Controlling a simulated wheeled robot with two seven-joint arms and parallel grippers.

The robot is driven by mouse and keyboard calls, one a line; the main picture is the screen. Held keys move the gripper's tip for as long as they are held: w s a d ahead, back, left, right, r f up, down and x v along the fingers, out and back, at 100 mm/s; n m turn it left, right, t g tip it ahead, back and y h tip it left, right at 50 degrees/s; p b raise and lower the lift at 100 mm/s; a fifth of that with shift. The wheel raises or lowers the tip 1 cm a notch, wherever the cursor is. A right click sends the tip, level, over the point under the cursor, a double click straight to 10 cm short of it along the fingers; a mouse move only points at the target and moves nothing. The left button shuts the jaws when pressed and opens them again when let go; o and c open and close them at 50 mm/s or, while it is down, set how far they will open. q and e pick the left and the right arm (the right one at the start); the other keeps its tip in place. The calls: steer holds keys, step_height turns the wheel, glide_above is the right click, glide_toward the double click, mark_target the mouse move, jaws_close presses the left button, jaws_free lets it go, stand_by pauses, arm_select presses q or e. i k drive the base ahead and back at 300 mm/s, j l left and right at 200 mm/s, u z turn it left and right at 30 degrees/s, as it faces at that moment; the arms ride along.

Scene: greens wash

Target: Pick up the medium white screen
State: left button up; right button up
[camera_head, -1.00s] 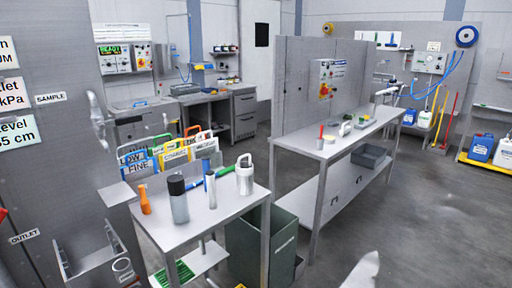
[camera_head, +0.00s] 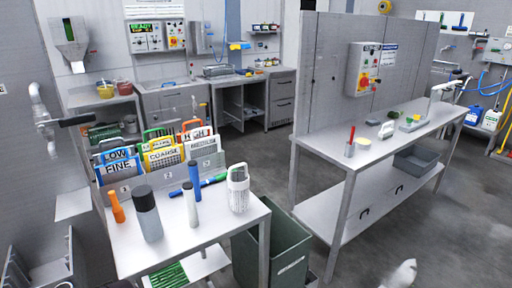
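A rack of screens stands on the small steel table (camera_head: 215,228). A white-framed screen (camera_head: 206,146) is at its right rear; its label is too small to read surely. Beside it are a screen marked HIGH (camera_head: 196,135), a yellow one marked COARSE (camera_head: 164,156), and blue-handled ones marked LOW (camera_head: 117,154) and FINE (camera_head: 119,168). Green and orange handles show behind, their labels partly hidden. My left gripper is not in view. A pale shape at the bottom right edge seems part of my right arm; its fingers cannot be made out.
A dark green bin (camera_head: 283,258) is right of the table.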

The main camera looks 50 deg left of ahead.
mark_target(194, 149)
steer(key=i+u, duration=0.1)
steer(key=i, duration=0.45)
steer(key=i+l+u, duration=0.1)
steer(key=i, duration=0.45)
steer(key=i+u, duration=0.25)
steer(key=u, duration=0.25)
steer(key=i+l+u, duration=0.2)
steer(key=u, duration=0.25)
steer(key=i+l+u, duration=0.25)
steer(key=u, duration=0.25)
steer(key=i+l+u, duration=0.15)
steer(key=l+u, duration=0.15)
steer(key=u, duration=0.15)
